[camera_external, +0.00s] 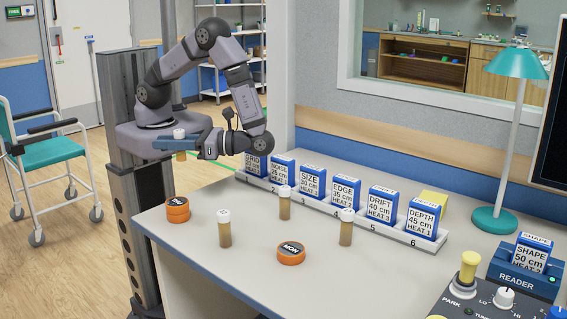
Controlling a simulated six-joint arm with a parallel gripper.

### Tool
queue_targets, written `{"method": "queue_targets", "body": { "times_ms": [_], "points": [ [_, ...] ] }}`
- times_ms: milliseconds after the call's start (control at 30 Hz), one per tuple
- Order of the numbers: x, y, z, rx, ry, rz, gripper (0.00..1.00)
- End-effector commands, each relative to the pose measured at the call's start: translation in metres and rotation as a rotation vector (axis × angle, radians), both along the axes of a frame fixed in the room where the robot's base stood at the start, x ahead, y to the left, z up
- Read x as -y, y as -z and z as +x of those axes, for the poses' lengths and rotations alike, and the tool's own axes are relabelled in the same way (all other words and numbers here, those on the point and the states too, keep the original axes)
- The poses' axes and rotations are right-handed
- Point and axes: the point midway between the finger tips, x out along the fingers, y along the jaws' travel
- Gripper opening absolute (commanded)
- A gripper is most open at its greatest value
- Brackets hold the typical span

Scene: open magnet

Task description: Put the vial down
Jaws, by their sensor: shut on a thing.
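My gripper (178,145) points left, with its blue fingers shut on an amber vial with a white cap (180,133). The held vial looks upright, and its lower end shows below the fingers. It hangs above the far left part of the grey table (330,284), clear of the surface. Three similar vials stand upright on the table: one at the front left (224,232), one farther back (284,206) and one to the right (346,230). The fingers hide the middle of the held vial.
Orange round pieces with dark tops lie at the left edge (177,213) and front middle (291,256). A numbered white rack (391,241) of blue-and-white boxes lines the back. A blue reader (523,281), control panel (450,309) and teal lamp (494,219) stand at right.

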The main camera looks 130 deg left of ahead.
Motion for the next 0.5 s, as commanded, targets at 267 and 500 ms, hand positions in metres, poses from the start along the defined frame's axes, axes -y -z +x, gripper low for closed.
{"method": "queue_targets", "body": {
  "times_ms": [267,500],
  "points": [
    [-0.029,0.008,0.119,0.001,-0.552,0.0,0.0],
    [-0.101,-0.003,0.21,0.003,-0.995,0.001,0.0]
  ]
}}
